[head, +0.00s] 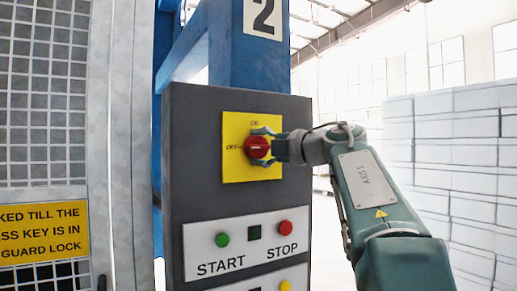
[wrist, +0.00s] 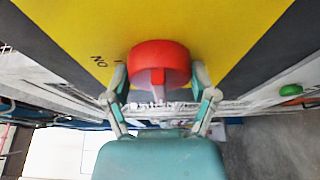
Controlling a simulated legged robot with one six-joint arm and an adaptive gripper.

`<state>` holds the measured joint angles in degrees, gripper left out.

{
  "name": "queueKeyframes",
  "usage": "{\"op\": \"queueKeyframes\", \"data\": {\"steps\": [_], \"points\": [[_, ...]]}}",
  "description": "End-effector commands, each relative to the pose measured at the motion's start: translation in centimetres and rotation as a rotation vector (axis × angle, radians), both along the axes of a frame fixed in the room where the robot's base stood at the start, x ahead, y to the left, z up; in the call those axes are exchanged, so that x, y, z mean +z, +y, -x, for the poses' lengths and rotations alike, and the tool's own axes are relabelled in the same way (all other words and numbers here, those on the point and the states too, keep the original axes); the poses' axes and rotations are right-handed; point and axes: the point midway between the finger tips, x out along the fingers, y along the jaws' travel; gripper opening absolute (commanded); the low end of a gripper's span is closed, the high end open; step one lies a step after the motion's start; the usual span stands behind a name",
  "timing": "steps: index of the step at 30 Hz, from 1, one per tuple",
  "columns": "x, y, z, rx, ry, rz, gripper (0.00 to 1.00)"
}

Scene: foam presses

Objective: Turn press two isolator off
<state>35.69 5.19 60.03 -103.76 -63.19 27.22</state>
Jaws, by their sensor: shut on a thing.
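The red isolator knob (head: 257,147) sits on a yellow plate (head: 235,170) on the dark control box, under a sign with the number 2 (head: 263,16). The plate reads ON above the knob and OFF to its left. My gripper (head: 264,146) reaches the knob from the right, one finger above and one below. In the wrist view the red knob (wrist: 159,64) is between the two fingers (wrist: 160,82), with its raised grip ridge towards my palm. The fingers are shut on the knob. I cannot tell clearly which mark the knob points to.
Below the plate are a green START button (head: 222,240) and a red STOP button (head: 286,227). A mesh guard (head: 42,100) with a yellow warning sign (head: 42,233) stands at the left. White stacked blocks (head: 450,150) stand at the right behind my arm.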

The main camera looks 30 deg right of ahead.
Motion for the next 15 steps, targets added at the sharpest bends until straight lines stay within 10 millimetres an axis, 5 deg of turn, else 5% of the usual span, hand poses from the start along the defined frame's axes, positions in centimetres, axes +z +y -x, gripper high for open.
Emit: {"op": "queueKeyframes", "data": {"steps": [3, 4, 6, 15], "points": [[-0.62, -0.09, -0.25, 0.005, 0.015, -0.001, 0.26], [-0.63, -0.09, -0.25, 0.005, 0.016, -0.001, 0.79], [-0.63, -0.09, -0.26, 0.004, 0.016, -0.001, 1.00], [-0.28, -0.03, -0.10, 0.002, 0.007, -0.001, 1.00]]}}
